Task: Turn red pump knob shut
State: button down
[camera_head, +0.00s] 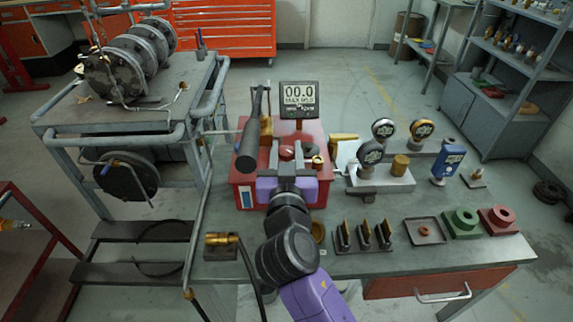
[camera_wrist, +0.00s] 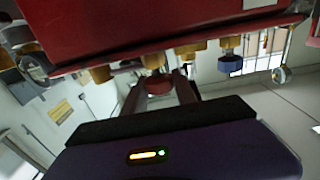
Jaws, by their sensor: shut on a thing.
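The red pump box (camera_head: 238,186) stands on the workbench, left of its middle. A red knob (camera_head: 287,152) shows on top of it in the head view. My gripper (camera_head: 288,160) reaches over the box from the front. In the wrist view the red knob (camera_wrist: 159,84) sits between the two fingers of my gripper (camera_wrist: 160,92), below the red body (camera_wrist: 150,30). The gripper is shut on the knob. The fingertips and the contact are small and dark, and the knob's turn angle cannot be told.
A digital display (camera_head: 299,96) behind the box reads 00.0. A black pump handle (camera_head: 250,135) rises at the box's left. Several gauges (camera_head: 370,153), a blue bottle (camera_head: 448,162), a tray (camera_head: 425,231) and green and red blocks (camera_head: 461,222) stand to the right.

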aim_at(280, 155)
jog(key=m+h+b, duration=0.2)
jog(key=h+b, duration=0.1)
jog(key=m+g+h+b, duration=0.1)
jog(key=m+h+b, duration=0.1)
jog(key=b, duration=0.2)
jog(key=shift+a+f+h, duration=0.2)
jog(key=shift+h, duration=0.2)
jog(key=m+g+h+b, duration=0.1)
jog(key=h, duration=0.1)
jog(key=m+g+h+b, duration=0.1)
jog(key=m+h+b, duration=0.1)
jog(key=m+g+h+b, duration=0.1)
jog(key=g+h+b, duration=0.1)
jog(key=shift+d+r, duration=0.2)
jog(key=shift+r, duration=0.05)
jog(key=shift+w+r+m+h, duration=0.1)
jog(key=shift+m+h, duration=0.2)
jog(key=shift+m, duration=0.1)
jog(key=c, duration=1)
grip_release()
jog(key=shift+c, duration=0.2)
jog(key=shift+o, duration=0.2)
jog(key=shift+p+v, duration=0.35)
jog(key=shift+v, duration=3.55)
